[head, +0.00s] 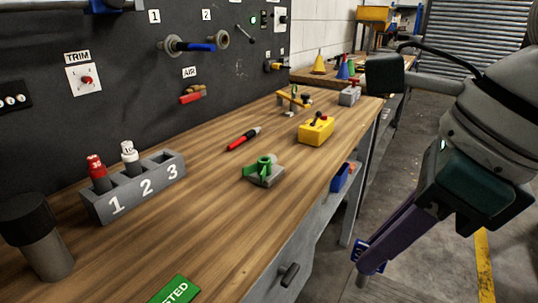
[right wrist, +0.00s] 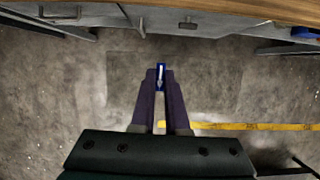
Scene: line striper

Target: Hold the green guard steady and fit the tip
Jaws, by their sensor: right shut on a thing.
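The green guard (head: 264,164) sits on a small grey base in the middle of the bench. A grey rack (head: 135,190) marked 1, 2, 3 holds a red-topped tip (head: 97,168) in slot 1 and a white-topped tip (head: 129,154) in slot 2; slot 3 looks empty. My right gripper (head: 367,258) is off the bench's right side, over the floor, away from the guard. It is shut on a small blue piece with white marking (right wrist: 161,72), which looks like a tip; its fingers hide part of it. My left gripper is not in view.
On the bench (head: 215,215) lie a red pen (head: 243,139), a yellow block (head: 316,130), a green sign (head: 175,291) and a dark-capped cylinder (head: 38,237). A drawer handle (head: 290,274) sticks out in front. Bench around the guard is clear.

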